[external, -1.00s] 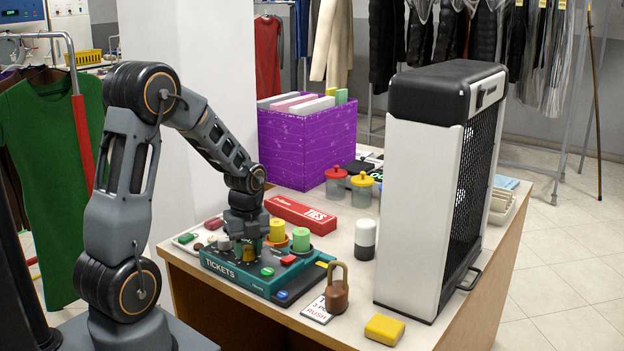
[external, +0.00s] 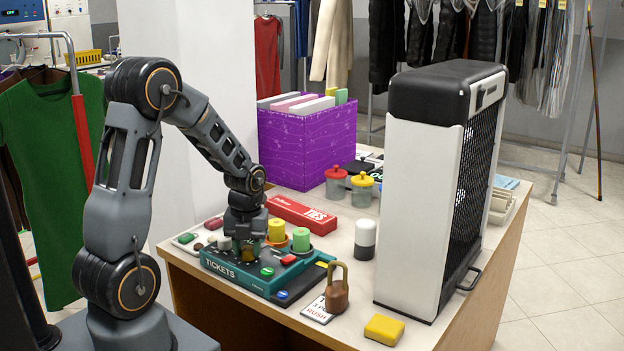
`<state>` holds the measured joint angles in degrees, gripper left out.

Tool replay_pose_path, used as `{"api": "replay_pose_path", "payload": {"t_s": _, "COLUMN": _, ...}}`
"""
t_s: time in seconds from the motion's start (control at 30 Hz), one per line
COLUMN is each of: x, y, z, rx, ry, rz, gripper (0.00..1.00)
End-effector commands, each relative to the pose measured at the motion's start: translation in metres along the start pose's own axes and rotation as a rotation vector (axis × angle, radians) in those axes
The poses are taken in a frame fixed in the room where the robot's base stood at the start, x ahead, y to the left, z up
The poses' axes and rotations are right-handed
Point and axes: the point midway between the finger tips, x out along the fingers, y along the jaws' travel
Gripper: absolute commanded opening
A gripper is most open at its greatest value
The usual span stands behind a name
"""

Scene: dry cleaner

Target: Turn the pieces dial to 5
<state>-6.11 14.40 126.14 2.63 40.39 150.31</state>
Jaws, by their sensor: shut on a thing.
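The teal ticket machine (external: 240,277), marked TICKETS, sits on the counter's near left part. Its top carries a green button (external: 267,271), a red button (external: 288,259) and other small controls. My gripper (external: 244,254) points straight down over the machine's top and is shut on a control there, which I take to be the pieces dial. The fingers and wrist cover most of that control, so its pointer and numbers cannot be read.
Yellow (external: 277,231) and green (external: 301,239) spools stand close behind the machine. A brown padlock (external: 337,291), a RUSH card (external: 318,310), a yellow block (external: 384,329) and a tall white-and-black unit (external: 408,200) are to the right.

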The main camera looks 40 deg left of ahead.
Motion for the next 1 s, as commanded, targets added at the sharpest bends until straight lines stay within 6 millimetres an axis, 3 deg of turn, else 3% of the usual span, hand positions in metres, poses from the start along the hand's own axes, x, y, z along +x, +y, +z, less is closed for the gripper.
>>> {"api": "replay_pose_path", "payload": {"t_s": 0.37, "x": -0.001, "y": 0.000, "z": 0.001, "rx": 0.002, "ry": -0.002, "rz": -0.001, "gripper": 0.12}}
{"api": "replay_pose_path", "payload": {"t_s": 0.4, "x": -0.001, "y": 0.000, "z": 0.001, "rx": 0.002, "ry": -0.002, "rz": -0.001, "gripper": 0.40}}
{"api": "replay_pose_path", "payload": {"t_s": 0.63, "x": 0.000, "y": 0.000, "z": 0.000, "rx": 0.002, "ry": -0.001, "rz": 0.000, "gripper": 0.62}}
{"api": "replay_pose_path", "payload": {"t_s": 0.87, "x": -0.001, "y": 0.000, "z": 0.000, "rx": 0.002, "ry": -0.001, "rz": 0.000, "gripper": 0.62}}
{"api": "replay_pose_path", "payload": {"t_s": 1.0, "x": -0.010, "y": 0.000, "z": 0.001, "rx": 0.002, "ry": -0.004, "rz": -0.002, "gripper": 0.62}}
